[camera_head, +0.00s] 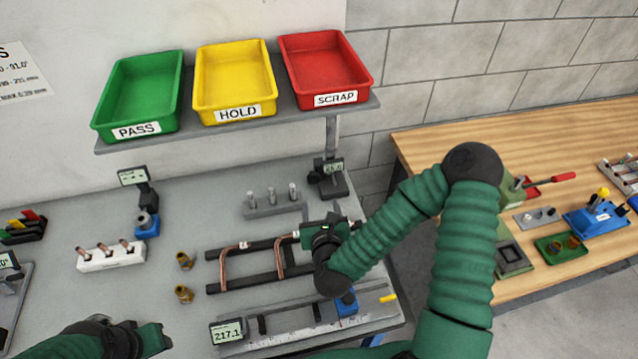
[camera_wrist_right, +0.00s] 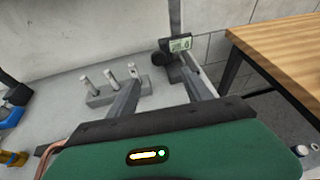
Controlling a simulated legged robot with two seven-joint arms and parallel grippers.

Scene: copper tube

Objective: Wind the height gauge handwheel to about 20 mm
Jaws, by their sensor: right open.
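A dark gauge with a small green display (camera_head: 332,168) stands at the back right of the grey bench; I take it for the height gauge. It also shows in the right wrist view (camera_wrist_right: 180,45), beyond the fingers, with a dark round part at its left that may be the handwheel. Its digits are too small to read surely. My right gripper (camera_head: 325,222) is open; in the wrist view its fingers (camera_wrist_right: 160,85) point toward the gauge, apart from it, with nothing between them. My left gripper (camera_head: 155,338) is low at the left; its fingers are unclear.
A grey block with upright pins (camera_head: 273,202) stands left of the gauge. Copper tubes on a black frame (camera_head: 250,265) lie under my right gripper. A shelf (camera_head: 240,123) with three bins overhangs the back. A wooden table (camera_head: 530,150) stands at right beyond a gap.

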